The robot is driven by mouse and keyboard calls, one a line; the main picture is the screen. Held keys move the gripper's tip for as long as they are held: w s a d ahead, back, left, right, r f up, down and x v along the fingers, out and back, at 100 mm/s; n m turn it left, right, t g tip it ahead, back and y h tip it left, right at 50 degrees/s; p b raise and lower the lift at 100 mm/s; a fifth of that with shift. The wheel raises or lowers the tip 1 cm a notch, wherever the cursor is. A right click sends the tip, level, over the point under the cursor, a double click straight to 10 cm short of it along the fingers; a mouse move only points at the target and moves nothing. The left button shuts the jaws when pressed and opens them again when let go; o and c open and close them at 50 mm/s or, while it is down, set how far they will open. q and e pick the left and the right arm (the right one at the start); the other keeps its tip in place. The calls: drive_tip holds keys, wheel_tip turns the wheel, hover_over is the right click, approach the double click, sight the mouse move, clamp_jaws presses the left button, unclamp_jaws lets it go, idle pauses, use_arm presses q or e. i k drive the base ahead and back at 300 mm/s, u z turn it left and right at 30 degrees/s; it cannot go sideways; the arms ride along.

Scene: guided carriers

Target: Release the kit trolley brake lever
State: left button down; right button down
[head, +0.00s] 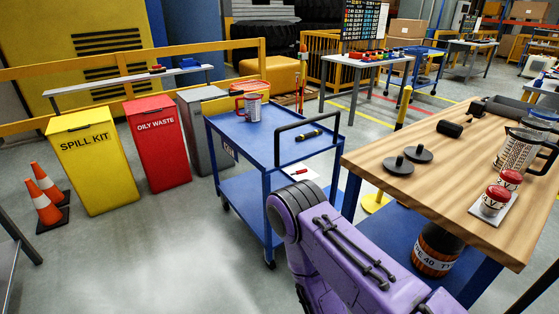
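The blue two-shelf kit trolley (262,147) stands in the middle of the head view. It has a black push handle (308,120) at its right end and dark castors (269,264). A small red part on a white piece (299,173) shows below the handle end; I cannot tell whether it is the brake lever. A purple link of my arm (335,250) rises from the bottom and hides the trolley's lower right corner. Neither gripper is in view.
A wooden bench (430,178) stands close on the right. A red bin (158,143), yellow bin (92,163) and cones (44,202) are left. The floor at front left is clear.

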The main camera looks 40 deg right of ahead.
sight(304, 170)
drive_tip(key=i, duration=0.5)
drive_tip(key=z, duration=1.45)
drive_tip(key=i, duration=0.5)
drive_tip(key=u, duration=1.7)
drive_tip(key=i, duration=1.65)
drive_tip(key=z, duration=3.5)
